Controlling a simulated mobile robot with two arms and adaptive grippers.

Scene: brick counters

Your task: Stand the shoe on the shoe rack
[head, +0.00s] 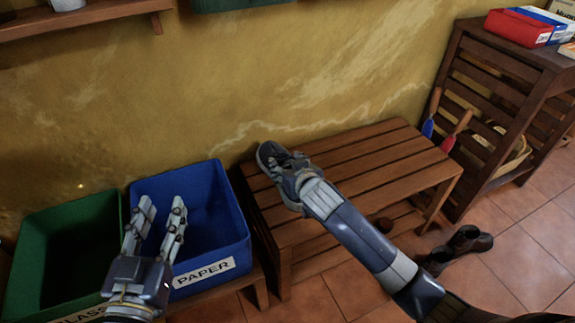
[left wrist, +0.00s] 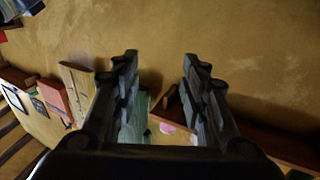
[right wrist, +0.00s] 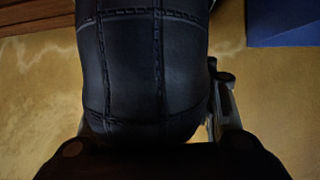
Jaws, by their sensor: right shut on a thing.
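The shoe (head: 268,154) is dark blue-grey and held at the left end of the slatted wooden shoe rack (head: 385,157). My right gripper (head: 292,178) is shut on it and hides part of it. In the right wrist view the shoe (right wrist: 140,65) fills the middle, with stitched dark panels between the fingers. I cannot tell whether its sole touches the slats. My left gripper (head: 160,208) is open and empty in front of the blue bin; its spread fingers also show in the left wrist view (left wrist: 160,80).
The blue paper bin (head: 215,205) and a green bin (head: 60,235) stand left of the rack. Dark shoes (head: 465,243) lie on the tiled floor at right. A slatted cabinet (head: 500,75) stands right of the rack. The rack's top is bare toward the right.

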